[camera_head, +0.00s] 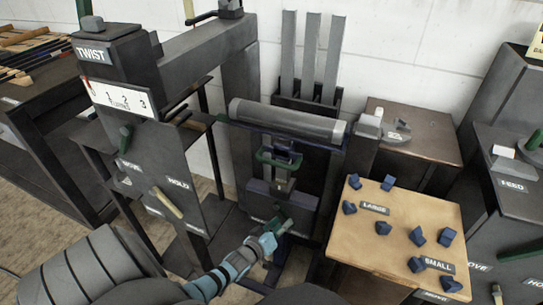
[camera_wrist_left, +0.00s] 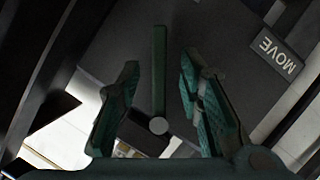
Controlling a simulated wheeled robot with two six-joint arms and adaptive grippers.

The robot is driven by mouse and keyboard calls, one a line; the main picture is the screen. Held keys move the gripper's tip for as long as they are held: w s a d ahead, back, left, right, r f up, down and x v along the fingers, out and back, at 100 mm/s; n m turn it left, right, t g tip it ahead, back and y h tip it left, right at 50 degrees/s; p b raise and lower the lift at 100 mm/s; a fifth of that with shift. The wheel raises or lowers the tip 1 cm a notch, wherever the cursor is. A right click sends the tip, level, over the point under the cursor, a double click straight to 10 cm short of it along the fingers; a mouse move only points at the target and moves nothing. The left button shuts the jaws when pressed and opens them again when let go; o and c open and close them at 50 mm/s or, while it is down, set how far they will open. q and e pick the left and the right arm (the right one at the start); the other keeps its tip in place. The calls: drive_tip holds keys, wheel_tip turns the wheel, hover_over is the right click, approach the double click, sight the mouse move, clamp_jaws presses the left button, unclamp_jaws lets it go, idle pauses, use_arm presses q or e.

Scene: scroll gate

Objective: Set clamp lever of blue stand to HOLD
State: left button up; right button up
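The blue stand (camera_head: 283,196) is in the middle of the head view, with a dark panel and blue frame parts under a grey roll (camera_head: 285,121). In the left wrist view, a straight green clamp lever (camera_wrist_left: 160,70) rises from a round pivot end (camera_wrist_left: 158,125). A MOVE label (camera_wrist_left: 277,50) is on the dark panel to its right; no HOLD label shows in that view. My left gripper (camera_wrist_left: 160,64) is open, with one finger on each side of the lever and visible gaps to both. In the head view my left gripper (camera_head: 276,232) is at the stand's lower front, partly covering the lever area.
A dark TWIST post (camera_head: 148,150) with its own MOVE and HOLD labels stands left. A light board (camera_head: 395,240) with several blue blocks and LARGE and SMALL labels lies right. Another dark stand (camera_head: 510,200) is at the far right. Grey slats (camera_head: 312,60) stand behind.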

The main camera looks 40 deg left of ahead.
use_arm(q)
drive_tip(key=v, duration=1)
